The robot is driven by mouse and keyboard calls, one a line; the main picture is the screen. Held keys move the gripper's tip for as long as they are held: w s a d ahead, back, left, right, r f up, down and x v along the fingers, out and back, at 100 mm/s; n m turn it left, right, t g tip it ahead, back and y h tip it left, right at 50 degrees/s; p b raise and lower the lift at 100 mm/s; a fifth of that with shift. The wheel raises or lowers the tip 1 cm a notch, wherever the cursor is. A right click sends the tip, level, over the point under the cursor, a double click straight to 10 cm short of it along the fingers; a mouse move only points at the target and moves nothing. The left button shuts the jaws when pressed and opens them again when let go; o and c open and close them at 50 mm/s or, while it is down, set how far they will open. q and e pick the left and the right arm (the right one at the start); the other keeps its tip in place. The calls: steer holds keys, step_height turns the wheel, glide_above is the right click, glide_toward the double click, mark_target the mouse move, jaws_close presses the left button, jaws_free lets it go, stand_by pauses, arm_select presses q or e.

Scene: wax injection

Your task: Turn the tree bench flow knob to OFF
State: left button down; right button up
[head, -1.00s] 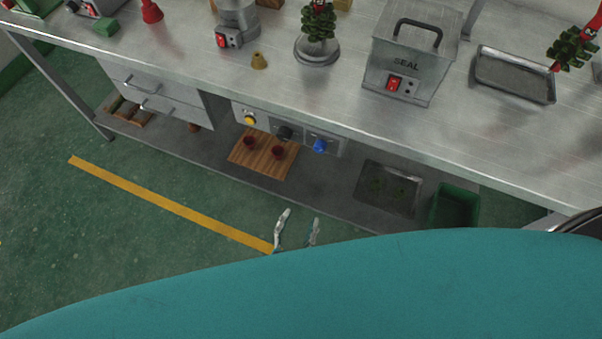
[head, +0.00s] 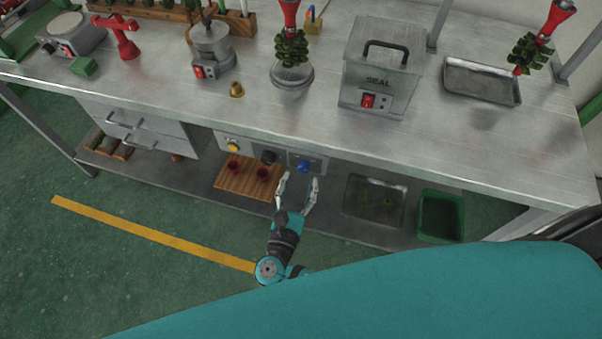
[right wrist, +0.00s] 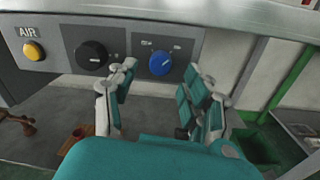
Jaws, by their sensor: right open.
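A control panel under the bench top carries a yellow button (head: 233,147), a black knob (head: 268,157) and a blue knob (head: 304,166). In the right wrist view the yellow button (right wrist: 34,50) is under the word AIR, the black knob (right wrist: 91,55) is in the middle and the blue knob (right wrist: 160,63) is at the right. Small marks by the knobs are too small to read. My right gripper (head: 299,180) is open and empty, pointing at the panel. In the right wrist view its fingers (right wrist: 158,84) frame the blue knob, apparently short of it. My left gripper is out of view.
The bench top (head: 150,85) overhangs the panel. Below, a lower shelf (head: 325,205) holds a wooden board (head: 232,183) with red cups, a dark tray (head: 374,200) and a green bin (head: 440,215). Drawers (head: 150,130) are left of the panel.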

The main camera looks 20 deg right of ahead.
mark_target(304, 167)
steer(key=shift+x, duration=1.3)
jaws_close()
